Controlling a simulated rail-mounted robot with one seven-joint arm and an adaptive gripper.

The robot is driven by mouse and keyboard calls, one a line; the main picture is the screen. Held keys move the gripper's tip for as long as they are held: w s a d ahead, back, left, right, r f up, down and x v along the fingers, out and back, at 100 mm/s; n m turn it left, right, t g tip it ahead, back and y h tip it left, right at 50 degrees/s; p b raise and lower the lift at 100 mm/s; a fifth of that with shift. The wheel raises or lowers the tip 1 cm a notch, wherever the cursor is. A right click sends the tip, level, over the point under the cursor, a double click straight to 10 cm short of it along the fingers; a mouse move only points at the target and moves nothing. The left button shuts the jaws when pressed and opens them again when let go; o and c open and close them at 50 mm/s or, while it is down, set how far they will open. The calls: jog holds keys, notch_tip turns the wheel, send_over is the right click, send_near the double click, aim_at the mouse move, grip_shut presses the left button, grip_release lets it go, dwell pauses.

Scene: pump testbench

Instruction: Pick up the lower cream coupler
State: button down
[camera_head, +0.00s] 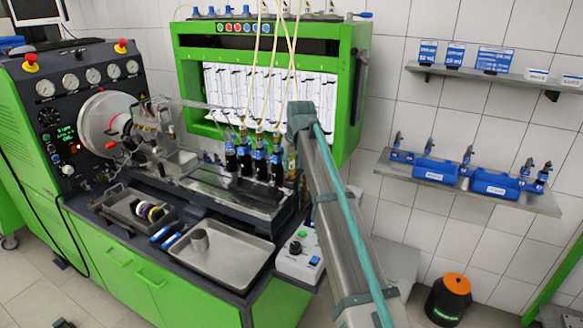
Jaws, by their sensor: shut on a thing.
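Several cream hoses (253,72) hang down in front of the green cabinet to a row of black and blue injectors (260,162). Small pale couplers (243,130) show at the hose ends, just above the injectors. They are too small to tell which is the lower cream coupler. My grey arm with a teal hose rises from the bottom right to a joint in front of the cabinet. The arm covers the right end of the injector row. My gripper does not show, so what it holds is hidden.
A metal tray (237,268) with a small cup and a tray of coloured rings (120,207) lie on the bench. A white control box (300,262) stands at its right. Wall shelves (460,186) hold blue parts. A black and orange canister (449,302) stands on the floor.

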jog(key=s+d+r+b, duration=0.3)
jog(key=s+r+b, duration=0.2)
jog(key=s+r, duration=0.6)
jog(key=shift+s+d+r, duration=0.4)
jog(key=shift+s, duration=0.85)
jog(key=shift+r, duration=0.2)
